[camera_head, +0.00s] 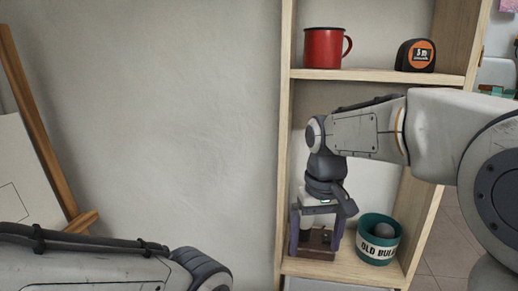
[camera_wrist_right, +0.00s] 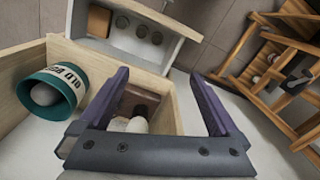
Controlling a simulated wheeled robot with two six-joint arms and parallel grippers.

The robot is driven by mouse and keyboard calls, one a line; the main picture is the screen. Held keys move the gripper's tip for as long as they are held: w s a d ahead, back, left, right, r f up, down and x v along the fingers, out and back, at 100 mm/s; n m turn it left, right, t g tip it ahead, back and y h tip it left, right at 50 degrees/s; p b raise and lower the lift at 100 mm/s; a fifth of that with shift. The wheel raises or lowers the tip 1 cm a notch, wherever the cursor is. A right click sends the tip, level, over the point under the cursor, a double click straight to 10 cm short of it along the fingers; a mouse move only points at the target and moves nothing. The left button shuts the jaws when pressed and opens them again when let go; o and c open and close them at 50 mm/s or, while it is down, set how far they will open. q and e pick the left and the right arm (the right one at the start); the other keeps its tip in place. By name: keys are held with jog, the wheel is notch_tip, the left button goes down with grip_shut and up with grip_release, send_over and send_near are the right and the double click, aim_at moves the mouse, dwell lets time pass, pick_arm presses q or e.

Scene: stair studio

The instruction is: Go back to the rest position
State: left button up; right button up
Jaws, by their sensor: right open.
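My right gripper (camera_head: 315,246) is at the lower shelf compartment, its two purple fingers pointing down and apart. In the right wrist view the open fingers (camera_wrist_right: 163,82) stand either side of a brown block (camera_wrist_right: 140,103) with a dark round hole. A white rounded thing, like a bulb (camera_wrist_right: 137,124), shows by the block between the fingers. I cannot tell whether a finger touches it. The brown block also shows low behind the fingers in the head view (camera_head: 317,243). My left arm lies at the lower left, its gripper out of view.
A teal bin (camera_head: 376,252) lettered "OLD BUL…" holds a grey bulb (camera_head: 384,230), just right of the gripper. The wooden shelf (camera_head: 375,75) above carries a red mug (camera_head: 322,48) and a tape measure (camera_head: 415,56). An easel (camera_head: 40,120) stands left; bare wall lies between.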

jog(key=s+a+f+n, duration=0.3)
jog(key=s+f, duration=0.1)
jog(key=s, duration=0.6)
jog(key=s+a+f+n, duration=0.3)
jog(key=s+a+f, duration=0.15)
jog(key=s, duration=0.55)
notch_tip(320, 180, up, 14)
jog(key=p, duration=1.4)
jog(key=shift+s+d+f+y, duration=0.25)
jog(key=shift+s+d+y, duration=0.15)
jog(key=shift+s, duration=0.05)
jog(key=shift+c, duration=0.3)
